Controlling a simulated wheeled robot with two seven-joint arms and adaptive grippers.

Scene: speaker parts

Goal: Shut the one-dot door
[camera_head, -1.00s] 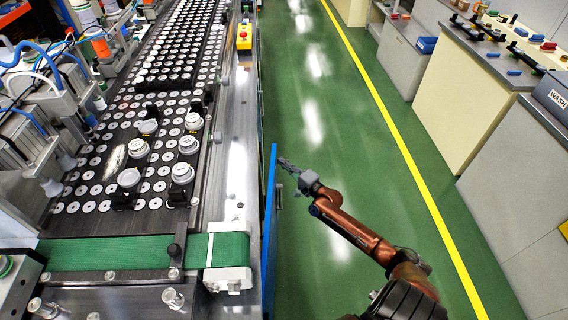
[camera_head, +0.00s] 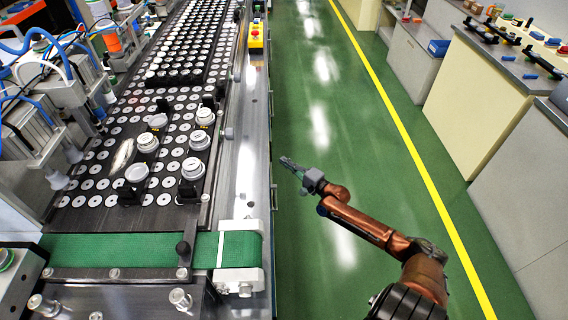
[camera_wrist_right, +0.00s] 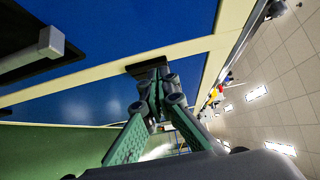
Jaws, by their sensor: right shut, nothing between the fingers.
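Blue door panels in a cream frame fill the upper left of the right wrist view; one panel (camera_wrist_right: 150,22) lies above a cream strip and another (camera_wrist_right: 85,103) below it. No dot shows on them, so I cannot tell which is the one-dot door. A grey bar-like handle (camera_wrist_right: 45,43) stands out at the left. My right gripper (camera_wrist_right: 152,75) is shut and empty, its dark tips at the cream strip; contact is unclear. In the head view my right gripper (camera_head: 286,162) is beside the machine's right side, where the doors are hidden. My left gripper is out of view.
The machine's top carries a plate of white discs (camera_head: 100,185) and a green belt (camera_head: 130,248). A yellow box with a red button (camera_head: 256,38) sits at its edge. The green aisle floor (camera_head: 345,130) is clear, with cabinets (camera_head: 470,85) at the right.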

